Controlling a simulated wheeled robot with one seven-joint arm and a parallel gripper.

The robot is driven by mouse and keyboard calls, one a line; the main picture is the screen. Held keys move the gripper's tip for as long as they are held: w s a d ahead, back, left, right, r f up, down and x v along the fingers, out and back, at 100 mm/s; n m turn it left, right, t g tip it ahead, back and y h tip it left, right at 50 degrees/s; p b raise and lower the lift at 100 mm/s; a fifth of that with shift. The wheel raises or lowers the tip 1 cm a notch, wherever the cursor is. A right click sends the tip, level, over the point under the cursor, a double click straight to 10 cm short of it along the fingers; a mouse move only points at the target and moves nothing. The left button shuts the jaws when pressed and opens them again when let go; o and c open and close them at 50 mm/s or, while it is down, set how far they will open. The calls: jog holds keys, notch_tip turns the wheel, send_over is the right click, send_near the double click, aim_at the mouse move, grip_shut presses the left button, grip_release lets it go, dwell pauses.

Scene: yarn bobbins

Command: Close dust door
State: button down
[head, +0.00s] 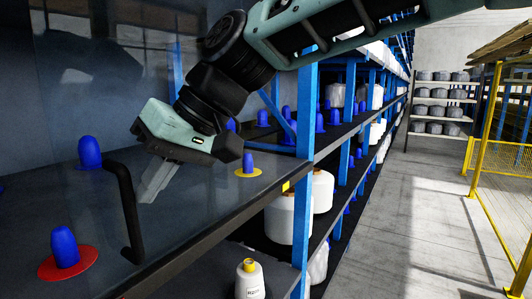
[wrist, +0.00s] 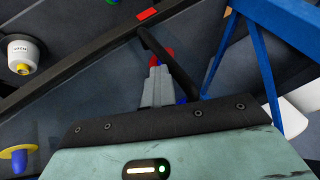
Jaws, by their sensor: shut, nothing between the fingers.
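The dust door (head: 100,110) appears to be the dark, glossy, see-through panel at the left of the head view. Its outline is hard to make out, so I cannot tell how far it stands open. A black bar handle (head: 127,210) stands out at its front; the handle also shows in the wrist view (wrist: 172,58). My gripper (head: 152,190) is shut and empty, pointing down just right of the handle in the head view. In the wrist view my fingers (wrist: 157,78) lie close beside the handle; I cannot tell whether they touch it.
Blue cores stand on the shelf, one on a red disc (head: 68,262) and one on a yellow disc (head: 248,172). A blue rack post (head: 304,140) rises right of my gripper. A white bobbin (head: 250,281) sits below. The aisle floor (head: 395,220) at right is clear.

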jog(key=s+a+p, duration=0.1)
jog(key=s+a, duration=0.6)
jog(key=s, duration=0.2)
jog(key=s+a+p, duration=0.1)
jog(key=s+a, duration=0.6)
jog(key=s, duration=0.3)
jog(key=shift+s, duration=0.3)
jog(key=shift+a, duration=0.15)
